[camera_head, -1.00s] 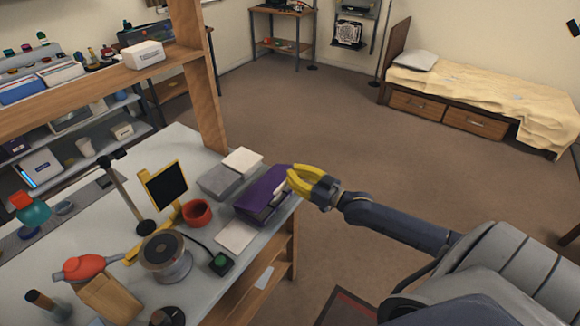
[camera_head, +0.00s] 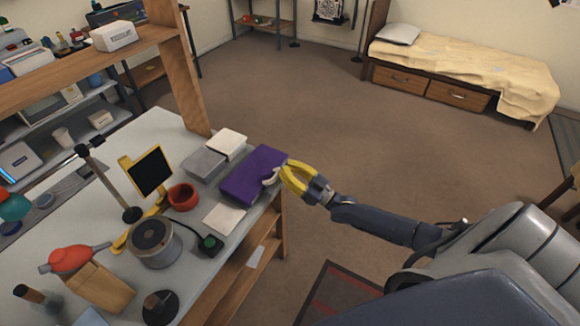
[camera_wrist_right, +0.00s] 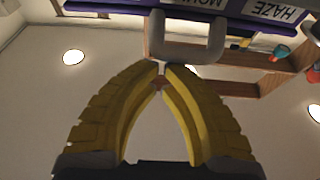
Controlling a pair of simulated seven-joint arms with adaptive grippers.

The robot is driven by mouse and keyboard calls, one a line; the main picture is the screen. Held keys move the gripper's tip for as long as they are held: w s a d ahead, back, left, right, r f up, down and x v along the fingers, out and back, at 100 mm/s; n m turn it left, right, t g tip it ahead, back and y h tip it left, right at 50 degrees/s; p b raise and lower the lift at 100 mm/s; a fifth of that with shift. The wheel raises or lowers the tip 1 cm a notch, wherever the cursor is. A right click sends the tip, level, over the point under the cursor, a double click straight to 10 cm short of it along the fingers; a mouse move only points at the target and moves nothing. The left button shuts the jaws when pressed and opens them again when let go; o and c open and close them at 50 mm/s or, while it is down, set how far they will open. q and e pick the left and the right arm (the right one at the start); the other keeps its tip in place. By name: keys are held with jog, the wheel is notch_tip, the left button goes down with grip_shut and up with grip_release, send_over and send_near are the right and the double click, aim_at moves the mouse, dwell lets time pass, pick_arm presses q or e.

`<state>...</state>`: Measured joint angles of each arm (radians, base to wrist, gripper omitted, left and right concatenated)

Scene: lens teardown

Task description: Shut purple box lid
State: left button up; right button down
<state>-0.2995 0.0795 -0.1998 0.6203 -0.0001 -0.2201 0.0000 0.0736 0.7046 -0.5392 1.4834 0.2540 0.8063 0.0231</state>
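The purple box (camera_head: 250,172) sits at the right edge of the workbench. Its lid looks down over the top, with no inside showing in the head view; I cannot tell if it is fully flush. A pale U-shaped handle (camera_head: 271,178) is on its front side. In the right wrist view the handle (camera_wrist_right: 188,50) hangs below a purple edge with white labels (camera_wrist_right: 272,11). My right gripper (camera_head: 284,170) is at the front of the box. Its yellow fingertips (camera_wrist_right: 161,70) are together right by the handle's left corner; contact is unclear. My left gripper is out of view.
Grey (camera_head: 203,163) and white (camera_head: 228,144) boxes stand just behind the purple box. A white flat piece (camera_head: 224,218), a red bowl (camera_head: 183,197) and a green-button switch (camera_head: 210,243) lie nearby. A wooden shelf post (camera_head: 180,80) rises at the back.

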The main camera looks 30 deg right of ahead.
jog(key=shift+s+f, duration=0.2)
jog(key=shift+f, duration=0.35)
jog(key=shift+r, duration=0.1)
